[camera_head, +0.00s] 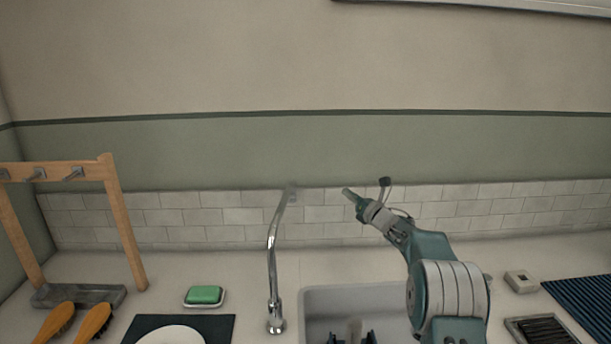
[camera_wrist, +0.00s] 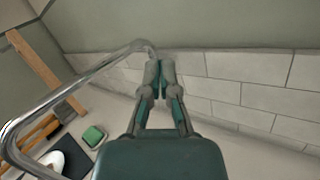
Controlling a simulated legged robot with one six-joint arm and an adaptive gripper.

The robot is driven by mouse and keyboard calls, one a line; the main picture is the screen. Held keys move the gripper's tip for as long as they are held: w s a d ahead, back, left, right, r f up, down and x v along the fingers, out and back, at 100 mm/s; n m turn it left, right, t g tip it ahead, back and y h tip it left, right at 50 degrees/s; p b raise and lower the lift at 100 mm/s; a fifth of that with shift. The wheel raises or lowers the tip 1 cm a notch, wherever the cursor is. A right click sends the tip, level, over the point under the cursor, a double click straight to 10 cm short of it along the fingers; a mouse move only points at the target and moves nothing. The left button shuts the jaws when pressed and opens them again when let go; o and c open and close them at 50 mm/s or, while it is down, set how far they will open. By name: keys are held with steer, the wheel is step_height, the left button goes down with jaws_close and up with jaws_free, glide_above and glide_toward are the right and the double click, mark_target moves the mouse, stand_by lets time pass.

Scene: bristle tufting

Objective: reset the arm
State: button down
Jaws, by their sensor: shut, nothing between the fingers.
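My arm rises in front of the sink in the head view, with my gripper (camera_head: 350,193) lifted before the tiled wall and pointing up and to the left. In the wrist view my gripper (camera_wrist: 159,66) has its two fingers together at the tips. It is shut with nothing held. The chrome faucet (camera_head: 272,260) stands to the left of my gripper in the head view. In the wrist view the faucet (camera_wrist: 75,80) curves along the left side, close beside the fingers in the picture; I cannot tell the gap.
A sink (camera_head: 312,297) lies below my arm. A green sponge (camera_head: 203,295), a dark mat (camera_head: 222,325) with a white plate (camera_head: 172,336), two wooden brushes (camera_head: 92,322) and a wooden rack (camera_head: 122,225) stand at left. A ribbed blue mat (camera_head: 585,300) and a bristle block (camera_head: 540,331) lie at right.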

steer(key=s+r+m+t+h, duration=0.1)
steer(key=s+r+m+h, duration=0.55)
steer(key=r+m, duration=0.4)
steer(key=s+d+r+m+g+h, duration=0.25)
steer(key=s+m+h, duration=0.35)
steer(key=s+m, duration=0.7)
steer(key=s+a+f+m+g, duration=0.1)
steer(key=s+f+m+g, duration=0.2)
steer(key=s, duration=0.9)
steer(key=s+a+f+m+g+y, duration=0.1)
steer(key=s+f+m, duration=0.5)
steer(key=s, duration=0.6)
steer(key=s+a+f+m+g, duration=0.3)
steer(key=s+f+m+g, duration=0.2)
steer(key=s, duration=0.8)
steer(key=shift+m, duration=1.05)
